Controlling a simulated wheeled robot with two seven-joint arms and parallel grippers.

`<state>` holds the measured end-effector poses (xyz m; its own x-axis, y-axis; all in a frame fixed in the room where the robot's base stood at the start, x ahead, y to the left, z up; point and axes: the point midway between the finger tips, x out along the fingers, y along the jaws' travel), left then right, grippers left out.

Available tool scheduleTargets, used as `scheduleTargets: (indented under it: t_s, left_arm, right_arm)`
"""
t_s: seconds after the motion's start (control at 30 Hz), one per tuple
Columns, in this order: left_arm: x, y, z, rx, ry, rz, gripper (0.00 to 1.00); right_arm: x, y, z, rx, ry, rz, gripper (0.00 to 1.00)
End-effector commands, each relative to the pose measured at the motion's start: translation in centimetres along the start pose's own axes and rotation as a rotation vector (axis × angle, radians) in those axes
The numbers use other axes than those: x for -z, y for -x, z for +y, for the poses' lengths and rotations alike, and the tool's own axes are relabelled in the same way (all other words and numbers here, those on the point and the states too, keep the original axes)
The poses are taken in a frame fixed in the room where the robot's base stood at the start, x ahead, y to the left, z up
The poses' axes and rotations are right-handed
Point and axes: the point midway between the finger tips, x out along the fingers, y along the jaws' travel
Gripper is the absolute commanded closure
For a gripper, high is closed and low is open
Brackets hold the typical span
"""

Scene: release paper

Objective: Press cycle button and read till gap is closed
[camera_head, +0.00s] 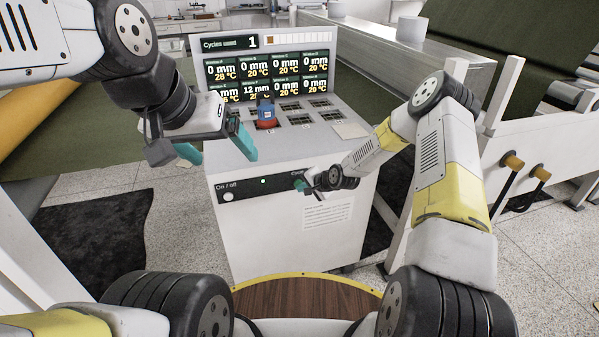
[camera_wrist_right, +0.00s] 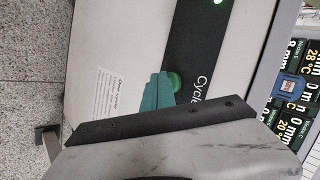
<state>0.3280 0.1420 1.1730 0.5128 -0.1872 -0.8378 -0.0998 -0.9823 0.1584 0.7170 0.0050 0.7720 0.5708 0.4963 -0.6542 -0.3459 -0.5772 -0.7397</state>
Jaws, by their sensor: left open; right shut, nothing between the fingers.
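The console (camera_head: 275,222) has a screen panel (camera_head: 268,75). Its "Cycles used" box (camera_head: 230,43) shows 1. One lower window (camera_head: 257,88) reads 12 mm, its temperature partly covered; the lower-left window is partly unclear; the other windows read 0 mm. The green cycle button (camera_wrist_right: 175,81), beside its "Cycle" label, shows in the right wrist view; my gripper hides it in the head view. My right gripper (camera_wrist_right: 158,92) is shut, its teal fingertips at the button; I cannot tell whether it is pressed. It also shows in the head view (camera_head: 302,184). My left gripper (camera_head: 216,147) is open and empty left of the console top.
A blue-and-red object (camera_head: 266,113) stands on the console top before the screen. Vents (camera_head: 300,112) and a light flat piece (camera_head: 350,130) lie beside it. An On/off switch (camera_head: 227,196) is at the console front's left. Machine frames with green material (camera_head: 515,40) stand at right.

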Motion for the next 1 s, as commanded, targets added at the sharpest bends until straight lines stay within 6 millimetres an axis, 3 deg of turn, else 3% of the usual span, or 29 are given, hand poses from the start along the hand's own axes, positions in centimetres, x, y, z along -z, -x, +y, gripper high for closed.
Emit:
scheduleTargets:
  t_s: [1.0]
  left_arm:
    - [0.0,0.0,0.0,0.0,0.0,0.0,0.14]
  right_arm:
    - [-0.01,0.15,0.03,0.001,0.0,0.001,1.0]
